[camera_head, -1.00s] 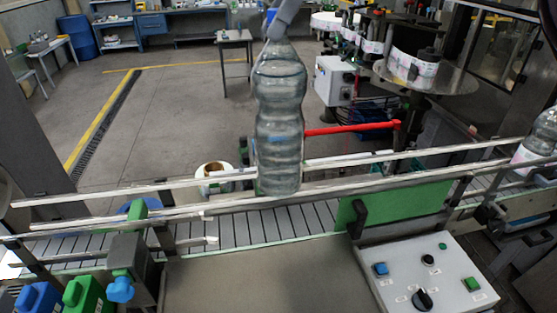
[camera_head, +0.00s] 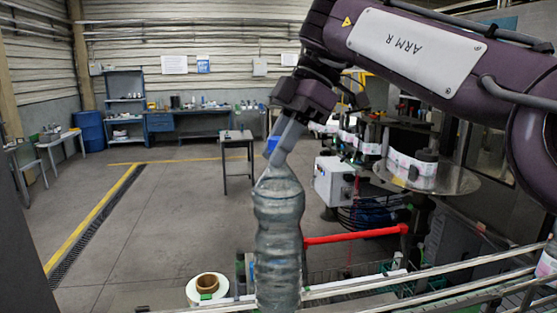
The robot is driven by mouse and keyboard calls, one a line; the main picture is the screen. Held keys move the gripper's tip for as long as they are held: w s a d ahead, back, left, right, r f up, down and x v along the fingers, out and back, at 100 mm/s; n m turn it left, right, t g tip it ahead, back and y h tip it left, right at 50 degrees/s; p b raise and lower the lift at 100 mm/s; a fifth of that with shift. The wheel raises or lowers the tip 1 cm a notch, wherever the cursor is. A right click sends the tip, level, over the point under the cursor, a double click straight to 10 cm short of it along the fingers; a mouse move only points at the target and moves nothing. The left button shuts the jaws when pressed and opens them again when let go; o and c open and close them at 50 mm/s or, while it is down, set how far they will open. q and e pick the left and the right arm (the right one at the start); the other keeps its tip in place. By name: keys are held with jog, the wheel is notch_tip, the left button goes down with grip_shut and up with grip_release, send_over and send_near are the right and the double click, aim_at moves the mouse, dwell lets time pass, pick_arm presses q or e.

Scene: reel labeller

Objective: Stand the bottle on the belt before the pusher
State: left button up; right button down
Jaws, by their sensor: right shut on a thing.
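A clear ribbed bottle (camera_head: 278,235) hangs upright at the middle bottom of the head view. My right gripper (camera_head: 282,148) reaches down from the upper right and is shut on its top, at the blue cap (camera_head: 271,146). The bottle's base is cut off by the lower edge, so I cannot tell whether it touches anything. The bottle covers part of the belt's guide rail (camera_head: 350,287). The belt surface and the pusher are out of view now. My left gripper is not in view.
Another bottle (camera_head: 547,262) stands at the right edge by the rails. A red bar (camera_head: 350,237) runs behind the held bottle. A label roll (camera_head: 207,288) is left of it. The labelling turntable (camera_head: 450,180) and a white control box (camera_head: 333,182) stand behind right.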

send_near(279, 248)
jog(key=a+f, duration=0.1)
jog(key=f, duration=0.1)
jog(key=w+a+f, duration=0.1)
jog(key=a+f, duration=0.1)
jog(key=w+a+f, duration=0.1)
jog(key=f, duration=0.2)
jog(key=shift+w+a, duration=0.25)
jog(key=shift+a, duration=0.1)
notch_tip(279, 248, down, 3)
jog(key=shift+s+a+f, duration=0.1)
jog(key=shift+f, duration=0.45)
jog(key=c, duration=1.6)
grip_release()
jog(key=shift+f, duration=0.2)
jog(key=o, duration=0.5)
jog(key=shift+s, duration=0.1)
jog(key=shift+c, duration=0.2)
